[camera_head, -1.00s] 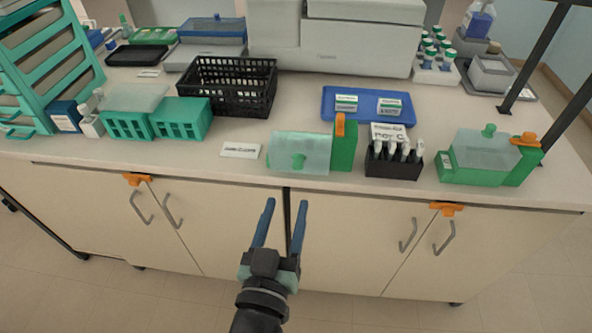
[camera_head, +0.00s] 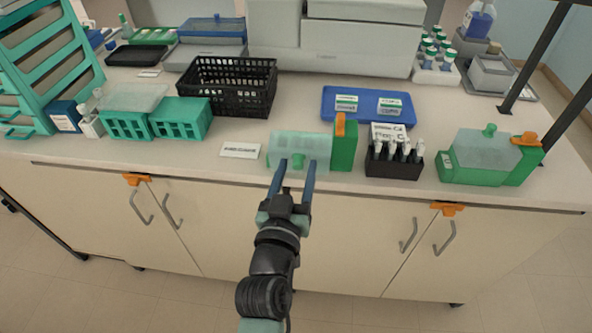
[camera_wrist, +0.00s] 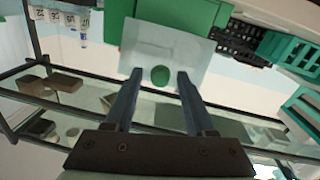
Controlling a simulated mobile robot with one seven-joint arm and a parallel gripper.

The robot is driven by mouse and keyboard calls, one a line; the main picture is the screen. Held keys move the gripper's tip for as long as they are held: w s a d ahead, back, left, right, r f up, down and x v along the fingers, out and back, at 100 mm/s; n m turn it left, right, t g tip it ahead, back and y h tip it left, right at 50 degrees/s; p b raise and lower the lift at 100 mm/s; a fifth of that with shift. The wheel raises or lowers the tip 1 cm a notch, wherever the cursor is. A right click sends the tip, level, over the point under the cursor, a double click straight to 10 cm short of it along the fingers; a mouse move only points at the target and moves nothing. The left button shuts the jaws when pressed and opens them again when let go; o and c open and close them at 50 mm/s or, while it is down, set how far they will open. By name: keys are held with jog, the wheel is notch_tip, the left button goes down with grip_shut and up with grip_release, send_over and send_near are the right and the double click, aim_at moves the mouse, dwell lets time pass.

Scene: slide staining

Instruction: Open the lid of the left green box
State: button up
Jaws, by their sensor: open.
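The left green box (camera_head: 345,150) stands near the front edge of the counter, with an orange piece (camera_head: 340,125) on top of its right end. Its pale translucent lid (camera_head: 312,143) carries a round green knob (camera_head: 298,161), turned toward me. My gripper (camera_head: 295,168) is open in front of the lid, one blue finger on each side of the knob. In the wrist view the knob (camera_wrist: 160,75) sits between the fingertips, against the translucent lid (camera_wrist: 170,45). I cannot tell whether the fingers touch it.
A black rack of several bottles (camera_head: 394,166) stands right of the box. A second green box with a translucent lid (camera_head: 485,150) is farther right. A white label (camera_head: 240,150) lies left. A blue tray (camera_head: 368,105) and black basket (camera_head: 227,88) are behind.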

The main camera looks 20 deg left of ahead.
grip_shut()
dwell(1.3)
